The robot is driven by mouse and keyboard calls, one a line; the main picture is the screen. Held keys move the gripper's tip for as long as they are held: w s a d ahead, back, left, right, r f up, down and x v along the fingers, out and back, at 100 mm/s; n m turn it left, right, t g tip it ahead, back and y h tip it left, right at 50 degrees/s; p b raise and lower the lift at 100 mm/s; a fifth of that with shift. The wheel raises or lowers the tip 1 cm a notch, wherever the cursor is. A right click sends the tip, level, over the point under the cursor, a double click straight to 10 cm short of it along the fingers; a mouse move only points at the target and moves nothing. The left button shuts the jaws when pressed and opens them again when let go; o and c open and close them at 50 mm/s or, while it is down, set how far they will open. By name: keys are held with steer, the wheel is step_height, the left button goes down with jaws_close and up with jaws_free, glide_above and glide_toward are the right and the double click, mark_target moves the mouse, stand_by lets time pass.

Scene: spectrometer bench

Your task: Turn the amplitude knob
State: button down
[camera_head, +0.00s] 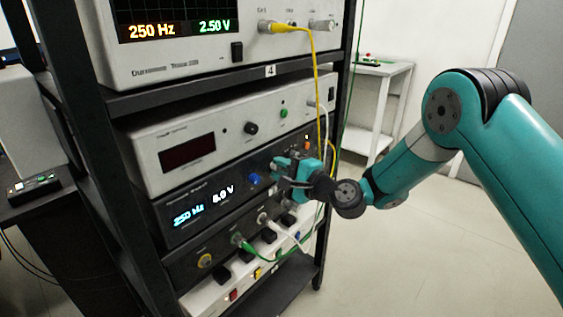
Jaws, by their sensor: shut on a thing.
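The dark generator unit (180,200) sits in the rack; its display (203,206) reads 250 Hz and a voltage that looks like 8.0 V. A blue knob (254,179) on its front is visible just left of my gripper. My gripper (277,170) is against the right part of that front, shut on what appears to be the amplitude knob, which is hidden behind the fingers. The scope (200,50) above shows 250 Hz and 2.50 V.
A white unit (186,151) with a dark red display sits above the generator. A yellow cable (316,90) hangs close to my gripper, and a green cable (262,249) and white cables run below. Dark rack posts (340,120) frame the units. A small white table (380,70) stands behind.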

steer(key=shift+d+m+p, duration=0.1)
steer(key=shift+m+p, duration=2.8)
steer(key=shift+m, duration=2)
steer(key=shift+f, duration=0.1)
steer(key=c, duration=1)
jaws_free()
steer(key=shift+o, duration=0.2)
steer(key=b+v, duration=1.7)
steer(key=shift+d+b, duration=0.2)
steer(key=shift+b, duration=0.1)
